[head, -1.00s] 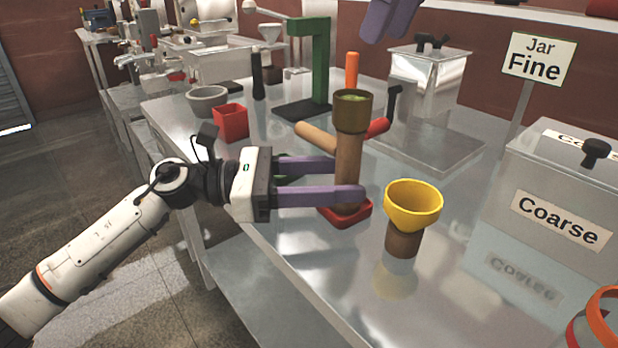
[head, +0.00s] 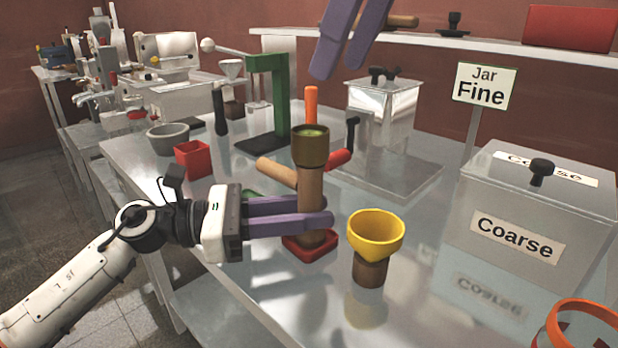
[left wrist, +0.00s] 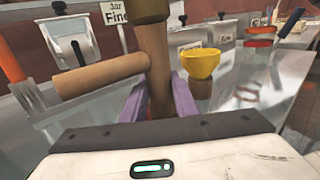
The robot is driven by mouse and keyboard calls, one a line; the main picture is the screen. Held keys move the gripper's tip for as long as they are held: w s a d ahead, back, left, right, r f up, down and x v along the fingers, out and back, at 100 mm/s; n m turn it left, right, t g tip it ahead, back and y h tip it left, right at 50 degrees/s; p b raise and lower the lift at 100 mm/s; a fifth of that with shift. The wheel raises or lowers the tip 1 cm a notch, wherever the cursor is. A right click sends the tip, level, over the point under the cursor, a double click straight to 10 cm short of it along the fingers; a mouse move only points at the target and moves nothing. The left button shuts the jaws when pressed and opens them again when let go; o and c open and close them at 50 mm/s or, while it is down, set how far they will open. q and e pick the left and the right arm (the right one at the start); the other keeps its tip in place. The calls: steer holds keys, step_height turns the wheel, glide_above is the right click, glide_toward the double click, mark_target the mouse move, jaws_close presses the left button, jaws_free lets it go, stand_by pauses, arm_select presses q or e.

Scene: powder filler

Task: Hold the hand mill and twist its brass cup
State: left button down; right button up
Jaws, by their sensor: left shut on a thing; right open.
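The hand mill has a wooden body (head: 310,190) standing upright on a red base tray (head: 322,247), with a brass cup (head: 311,146) on top holding something green. My left gripper (head: 318,222) is shut on the wooden body low down, its purple fingers on either side. In the left wrist view the body (left wrist: 154,60) stands between the fingers, and the cup is cut off at the top edge. My right gripper (head: 352,40) is open and empty, hanging above and behind the cup, apart from it. Its arm is out of view.
A yellow funnel (head: 376,235) on a brown holder stands right of the mill. A wooden roller (head: 277,172), green stand (head: 278,100), red box (head: 193,158) and grey bowl (head: 168,138) are behind or left. The Coarse bin (head: 540,205) and Fine sign (head: 484,85) are at the right.

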mark_target(312, 130)
steer(key=x, duration=1.2)
steer(key=shift+w, duration=0.1)
steer(key=c, duration=1.1)
steer(key=shift+o, duration=0.2)
